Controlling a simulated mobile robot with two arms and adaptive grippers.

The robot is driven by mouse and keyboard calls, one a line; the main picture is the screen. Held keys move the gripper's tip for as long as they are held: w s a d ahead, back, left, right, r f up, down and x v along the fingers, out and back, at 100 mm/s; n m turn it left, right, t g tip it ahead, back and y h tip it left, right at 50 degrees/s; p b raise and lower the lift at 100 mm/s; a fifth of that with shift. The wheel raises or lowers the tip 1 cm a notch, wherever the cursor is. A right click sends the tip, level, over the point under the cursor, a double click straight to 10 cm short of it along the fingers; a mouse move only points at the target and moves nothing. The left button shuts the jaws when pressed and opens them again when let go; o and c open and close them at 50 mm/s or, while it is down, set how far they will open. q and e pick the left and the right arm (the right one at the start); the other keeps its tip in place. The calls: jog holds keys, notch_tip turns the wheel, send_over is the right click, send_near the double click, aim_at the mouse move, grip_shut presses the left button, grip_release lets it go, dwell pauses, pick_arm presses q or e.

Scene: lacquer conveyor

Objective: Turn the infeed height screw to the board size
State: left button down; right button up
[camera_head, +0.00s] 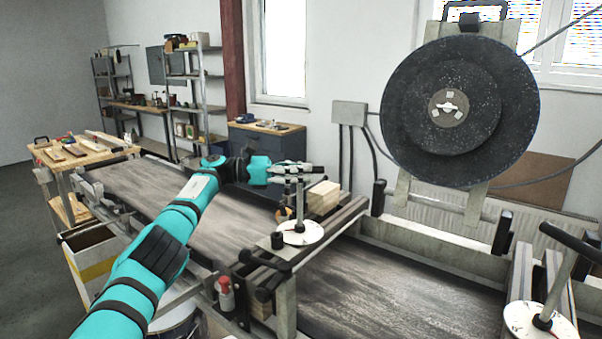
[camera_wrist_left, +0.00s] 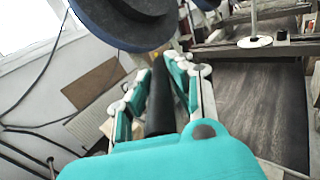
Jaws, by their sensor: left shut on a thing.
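A height screw stands on the conveyor frame in the head view, with an upright metal shaft (camera_head: 299,205) and a white round dial (camera_head: 298,233) at its foot. My left gripper (camera_head: 300,172) is at the top of this shaft, its fingers level and shut on the screw's handle. In the left wrist view the dark bar of the handle (camera_wrist_left: 160,105) lies between the two fingers. The fingers hide most of the handle in the head view. A second screw with a black handle (camera_head: 570,241) and white dial (camera_head: 540,322) stands at lower right. My right gripper is not in view.
A large dark disc (camera_head: 400,115) stands upright behind the conveyor. Wood blocks (camera_head: 323,197) lie just right of the held screw. The belt (camera_head: 400,290) runs beneath. A red-and-white bottle (camera_head: 226,295) hangs near the frame. A side table (camera_head: 75,160) holds boards.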

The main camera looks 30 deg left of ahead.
pick_arm(q)
jog(key=shift+r, duration=0.2)
jog(key=c, duration=1.3)
grip_release()
jog(key=shift+w, duration=0.1)
jog(key=shift+c, duration=0.2)
jog(key=shift+o, duration=0.7)
jog(key=shift+f, duration=0.15)
jog(key=shift+w, duration=0.1)
jog(key=shift+f, duration=0.15)
jog(key=shift+s+a, duration=0.25)
jog(key=shift+a, duration=0.1)
jog(key=v, duration=0.7)
jog(key=shift+r, duration=0.2)
